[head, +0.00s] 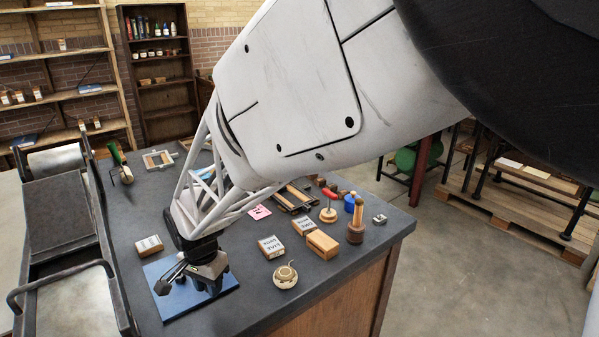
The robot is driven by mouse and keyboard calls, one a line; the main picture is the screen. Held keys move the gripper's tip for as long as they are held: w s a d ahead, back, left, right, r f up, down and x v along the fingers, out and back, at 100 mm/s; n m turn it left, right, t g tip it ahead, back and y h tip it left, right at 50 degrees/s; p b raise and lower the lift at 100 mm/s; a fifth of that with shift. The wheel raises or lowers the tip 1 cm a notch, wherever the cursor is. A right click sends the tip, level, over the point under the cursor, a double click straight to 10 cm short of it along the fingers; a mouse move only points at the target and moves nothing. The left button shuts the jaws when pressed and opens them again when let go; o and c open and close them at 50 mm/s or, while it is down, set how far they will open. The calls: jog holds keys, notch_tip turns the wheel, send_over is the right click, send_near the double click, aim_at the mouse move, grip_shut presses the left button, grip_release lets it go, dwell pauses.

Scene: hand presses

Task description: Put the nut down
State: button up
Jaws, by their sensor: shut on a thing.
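My gripper (207,284) is at the lower left, pointing down over the blue mat (226,303) on the dark bench top. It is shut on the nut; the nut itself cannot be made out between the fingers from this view. Dark grey metal parts (172,277) show just left of the gripper, over the mat; I cannot tell whether they touch it. The gap between the fingertips and the mat is hard to judge.
A black press (62,195) stands along the left. A labelled box (149,245) is behind the mat; another labelled box (271,246), a round tape-like item (285,277) and a wooden block (322,244) are to its right. The front right bench top (345,275) is clear.

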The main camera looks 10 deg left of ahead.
jog(key=w+a, duration=0.6)
jog(key=w+a+f, duration=0.1)
jog(key=w+a, duration=0.2)
jog(key=shift+w+a+f, duration=0.1)
jog(key=shift+a, duration=0.05)
jog(key=shift+f, duration=0.1)
dwell(0.4)
jog(key=shift+f, duration=1.65)
jog(key=shift+f, duration=0.15)
jog(key=o, duration=0.9)
jog(key=shift+o, duration=0.2)
notch_tip(320, 180, up, 12)
